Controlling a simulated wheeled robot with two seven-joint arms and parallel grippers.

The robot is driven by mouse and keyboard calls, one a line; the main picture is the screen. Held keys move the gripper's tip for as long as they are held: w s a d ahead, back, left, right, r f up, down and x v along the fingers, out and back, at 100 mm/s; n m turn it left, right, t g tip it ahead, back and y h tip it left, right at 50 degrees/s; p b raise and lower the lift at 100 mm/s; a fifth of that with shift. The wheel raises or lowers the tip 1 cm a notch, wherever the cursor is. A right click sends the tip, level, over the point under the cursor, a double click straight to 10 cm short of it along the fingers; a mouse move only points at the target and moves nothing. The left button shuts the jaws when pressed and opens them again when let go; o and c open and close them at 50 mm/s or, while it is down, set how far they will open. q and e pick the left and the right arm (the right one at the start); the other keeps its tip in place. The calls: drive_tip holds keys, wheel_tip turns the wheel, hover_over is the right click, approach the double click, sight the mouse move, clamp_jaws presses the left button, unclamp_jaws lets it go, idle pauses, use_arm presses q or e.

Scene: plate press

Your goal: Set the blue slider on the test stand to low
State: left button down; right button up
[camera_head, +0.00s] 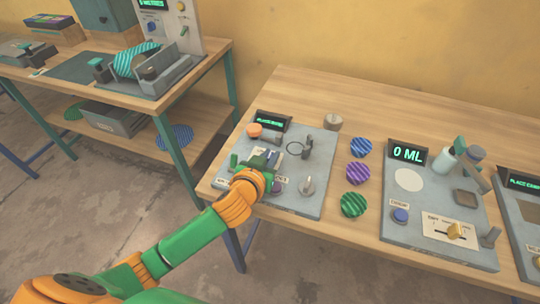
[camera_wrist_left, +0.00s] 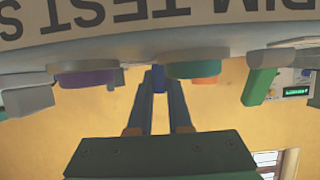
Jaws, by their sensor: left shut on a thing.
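The test stand (camera_head: 300,195) is a grey panel on the left part of the wooden table. My left gripper (camera_head: 267,168) reaches over its front left part and hides much of the controls there. In the left wrist view, the two fingers of my left gripper (camera_wrist_left: 158,84) are shut on a small blue piece, the blue slider (camera_wrist_left: 158,77). A purple knob (camera_wrist_left: 85,75) and a green piece (camera_wrist_left: 192,70) flank it. The slider's setting cannot be read, as the gripper covers its scale. My right gripper is not in view.
On the stand are an orange knob (camera_head: 254,130), a dial (camera_head: 307,186), a clamp (camera_head: 305,147) and a display (camera_head: 273,121). Striped discs (camera_head: 357,173) lie to its right, before a second panel (camera_head: 440,225) reading 0 ML. Another bench (camera_head: 190,80) stands at back left.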

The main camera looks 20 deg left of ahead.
sight(256, 153)
use_arm(q)
drive_tip(key=a+p, duration=0.1)
drive_tip(key=a, duration=0.2)
drive_tip(key=shift+a, duration=0.35)
drive_tip(key=shift+w, duration=0.1)
drive_tip(key=c, duration=1.1)
unclamp_jaws()
drive_tip(key=shift+o, duration=1.3)
drive_tip(key=shift+a, duration=0.1)
